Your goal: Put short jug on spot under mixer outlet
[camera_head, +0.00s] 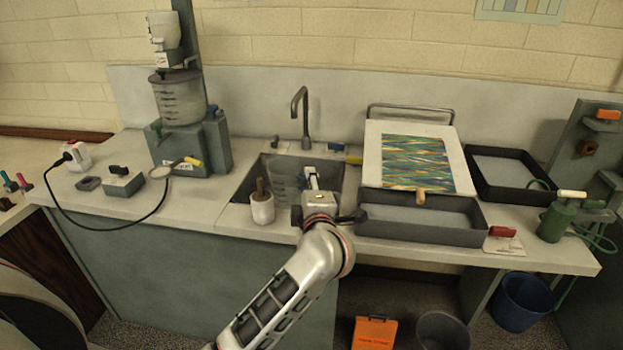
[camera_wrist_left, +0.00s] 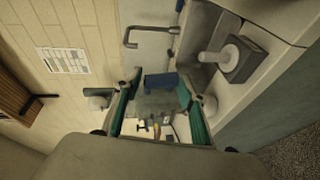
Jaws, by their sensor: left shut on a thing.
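The short jug (camera_head: 284,180) is a clear, marked vessel over the sink in the head view. My left gripper (camera_head: 312,180) is at its right side and shut on it. In the wrist view the left gripper's green-padded fingers (camera_wrist_left: 160,108) stand apart with a greyish shape between them; the jug's outline is hard to tell there. The mixer (camera_head: 180,97) stands at the back left, with a clear container above a grey-green base (camera_head: 215,145). Its small outlet (camera_head: 155,128) faces front. A pale round spot (camera_head: 160,173) shows on the counter below it. My right gripper is out of view.
A white pot with a brush (camera_head: 262,207) stands left of the gripper at the sink's front edge. The faucet (camera_head: 304,110) rises behind the sink. A switch box (camera_head: 123,182) and black cable lie left. A dark tray (camera_head: 420,233) is right. Counter between pot and mixer is clear.

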